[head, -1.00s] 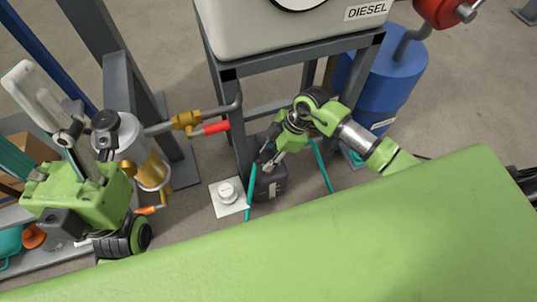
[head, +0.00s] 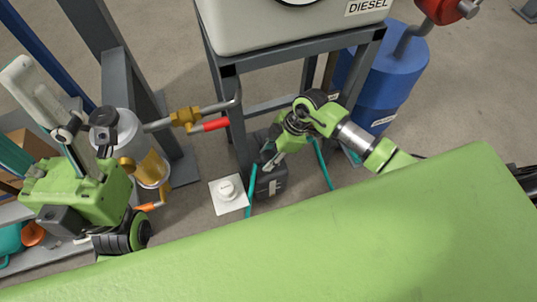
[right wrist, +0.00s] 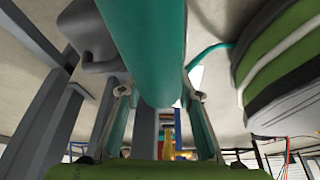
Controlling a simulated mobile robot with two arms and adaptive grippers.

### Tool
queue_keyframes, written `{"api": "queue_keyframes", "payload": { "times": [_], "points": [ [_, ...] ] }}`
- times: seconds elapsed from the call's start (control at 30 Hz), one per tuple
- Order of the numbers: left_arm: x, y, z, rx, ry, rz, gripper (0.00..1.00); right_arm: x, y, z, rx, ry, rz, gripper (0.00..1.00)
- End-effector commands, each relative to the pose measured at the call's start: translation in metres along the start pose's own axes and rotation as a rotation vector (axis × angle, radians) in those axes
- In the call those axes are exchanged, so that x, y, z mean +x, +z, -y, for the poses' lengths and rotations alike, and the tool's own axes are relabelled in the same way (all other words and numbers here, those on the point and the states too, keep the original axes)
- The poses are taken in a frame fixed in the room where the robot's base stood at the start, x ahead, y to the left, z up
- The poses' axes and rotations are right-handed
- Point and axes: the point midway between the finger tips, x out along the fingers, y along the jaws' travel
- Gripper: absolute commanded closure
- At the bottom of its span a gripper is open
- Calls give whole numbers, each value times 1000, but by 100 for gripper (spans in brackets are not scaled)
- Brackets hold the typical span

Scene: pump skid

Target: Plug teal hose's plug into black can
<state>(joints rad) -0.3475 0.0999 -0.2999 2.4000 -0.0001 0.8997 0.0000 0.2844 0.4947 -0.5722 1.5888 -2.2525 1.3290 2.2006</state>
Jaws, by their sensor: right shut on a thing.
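My right gripper (head: 268,159) points down at the black can (head: 270,183), close above it in the head view. It is shut on a teal piece of the hose's plug end. In the right wrist view, a wide teal cylinder (right wrist: 150,45) fills the space between the two fingers of my right gripper (right wrist: 160,103). The teal hose (head: 321,165) shows right of the gripper and also left of the can. The can's opening and the plug's tip are hidden, so I cannot tell whether they touch. My left gripper cannot be made out.
A grey stand (head: 228,95) carrying the diesel tank (head: 285,30) rises behind the can. A white plate with a round knob (head: 228,189) lies left of the can. A red-handled brass valve (head: 186,118) sticks out nearby. A blue drum (head: 385,85) stands right.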

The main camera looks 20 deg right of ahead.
Motion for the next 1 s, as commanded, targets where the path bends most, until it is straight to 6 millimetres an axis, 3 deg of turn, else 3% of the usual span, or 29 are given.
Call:
{"api": "queue_keyframes", "payload": {
  "times": [0.87, 0.9, 0.93, 1.0],
  "points": [
    [1, 1, 0, 1, 5, -7, 48, 12, 5, 0, 0, 0, 0, 94],
    [1, 1, 0, 1, 5, -7, 48, 12, 5, 0, 0, 0, 0, 58],
    [1, 1, 0, 1, 5, -7, 48, 12, 5, 0, 0, 0, 0, 50],
    [1, 1, 0, 1, 5, -8, 48, 12, 5, 0, 0, 0, 0, 48]
  ]
}}
